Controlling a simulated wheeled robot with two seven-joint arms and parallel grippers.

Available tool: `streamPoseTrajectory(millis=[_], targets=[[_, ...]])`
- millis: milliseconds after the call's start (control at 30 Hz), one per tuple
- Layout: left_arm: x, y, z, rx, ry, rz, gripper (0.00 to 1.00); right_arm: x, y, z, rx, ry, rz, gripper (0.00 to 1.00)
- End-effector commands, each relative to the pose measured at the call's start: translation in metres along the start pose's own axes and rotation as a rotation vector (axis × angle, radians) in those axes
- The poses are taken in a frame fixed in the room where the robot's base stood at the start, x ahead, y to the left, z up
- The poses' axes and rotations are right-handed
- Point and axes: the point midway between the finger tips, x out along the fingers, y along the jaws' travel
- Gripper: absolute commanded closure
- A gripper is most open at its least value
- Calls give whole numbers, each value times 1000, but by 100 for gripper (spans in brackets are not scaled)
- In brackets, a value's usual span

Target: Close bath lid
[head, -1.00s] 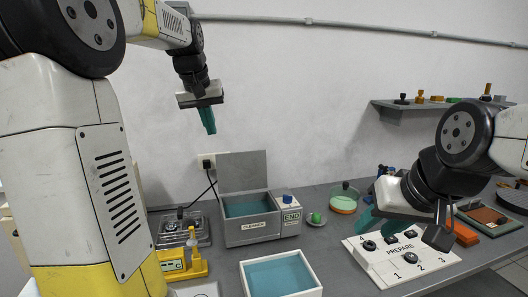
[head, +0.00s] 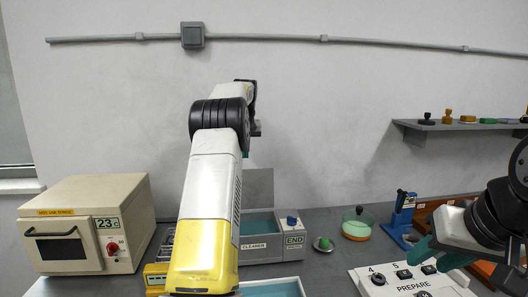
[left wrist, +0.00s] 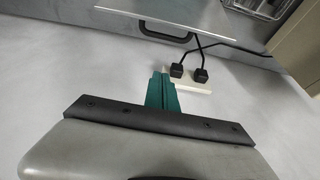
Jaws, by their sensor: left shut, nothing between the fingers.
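The bath is the grey box labelled CLEANER (head: 262,243), partly hidden by my left arm in the head view. Its grey lid (head: 259,186) stands raised at the back, with teal liquid visible below it. In the left wrist view, a grey panel with a dark handle, likely the lid (left wrist: 165,12), shows at the top. My left gripper (head: 247,154) is mostly hidden behind its arm, just above the lid. Its teal fingers (left wrist: 162,92) are shut and empty, apart from the panel in the wrist view. My right gripper (head: 438,257) is open above the PREPARE board (head: 385,289).
A white oven (head: 85,225) stands at left. A control box marked END (head: 293,240) adjoins the bath, with a small green-knobbed item (head: 323,244) and a round dish (head: 357,224) to its right. A wall socket with cables (left wrist: 190,82) is near the left fingers.

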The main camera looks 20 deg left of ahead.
Motion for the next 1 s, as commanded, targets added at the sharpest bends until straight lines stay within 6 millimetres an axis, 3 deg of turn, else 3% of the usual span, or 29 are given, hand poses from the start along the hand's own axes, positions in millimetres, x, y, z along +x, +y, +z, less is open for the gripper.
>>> streamPoseTrajectory(millis=[100,300,600,1000], targets=[[29,0,1,0,-5,-1,100,0,0,0,0,0,0,62],[68,0,2,0,-1,1,100,0,0,0,0,0,0,62],[54,0,31,1,0,0,100,0,0,0,0,0,0,62],[52,0,38,0,0,1,100,0,0,0,0,0,0,62]])
